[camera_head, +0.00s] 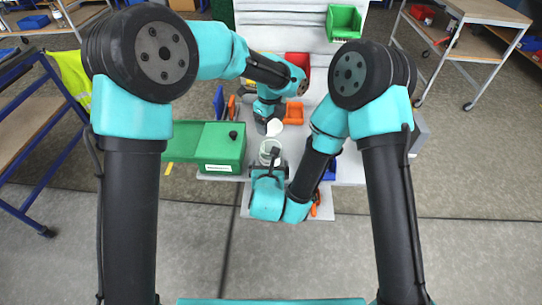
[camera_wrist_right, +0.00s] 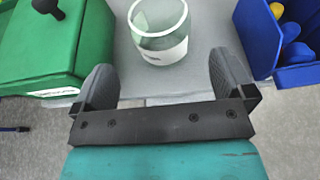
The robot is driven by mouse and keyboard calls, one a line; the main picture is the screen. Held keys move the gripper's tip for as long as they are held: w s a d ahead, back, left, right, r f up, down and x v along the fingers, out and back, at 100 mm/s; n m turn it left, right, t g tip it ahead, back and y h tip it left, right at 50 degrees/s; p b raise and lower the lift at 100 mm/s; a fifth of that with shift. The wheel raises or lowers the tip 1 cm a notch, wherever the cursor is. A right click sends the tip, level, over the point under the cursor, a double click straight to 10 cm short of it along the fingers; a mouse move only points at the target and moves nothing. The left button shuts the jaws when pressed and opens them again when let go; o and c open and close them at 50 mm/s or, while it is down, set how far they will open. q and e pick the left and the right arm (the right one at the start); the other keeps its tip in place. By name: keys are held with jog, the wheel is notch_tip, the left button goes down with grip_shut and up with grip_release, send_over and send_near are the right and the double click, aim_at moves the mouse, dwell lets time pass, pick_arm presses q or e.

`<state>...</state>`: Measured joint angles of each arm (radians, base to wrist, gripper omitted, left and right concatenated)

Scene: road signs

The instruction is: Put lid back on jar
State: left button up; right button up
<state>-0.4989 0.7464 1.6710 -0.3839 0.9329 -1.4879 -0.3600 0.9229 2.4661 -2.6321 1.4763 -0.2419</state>
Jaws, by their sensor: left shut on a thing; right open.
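The jar (camera_head: 270,150) is clear glass with a pale label and stands upright and open-topped on the grey work surface. It also shows in the right wrist view (camera_wrist_right: 158,42). My left gripper (camera_head: 271,124) is shut on the white lid (camera_head: 275,128), held just behind the jar and apart from it in the head view. Its fingers are small and partly hidden there. My right gripper (camera_wrist_right: 164,80) is open, with its fingers spread wide in front of the jar, one to each side. The jar is not gripped.
A green box (camera_head: 220,150) with a black knob stands left of the jar. A blue bin (camera_wrist_right: 298,72) with yellow and blue things is at the right. Orange bins (camera_head: 293,114) are behind. Bare grey surface lies around the jar.

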jog(key=x, duration=0.9)
jog(key=shift+w, duration=0.1)
jog(key=c, duration=1.1)
pick_arm(q)
jog(key=shift+f, duration=2.5)
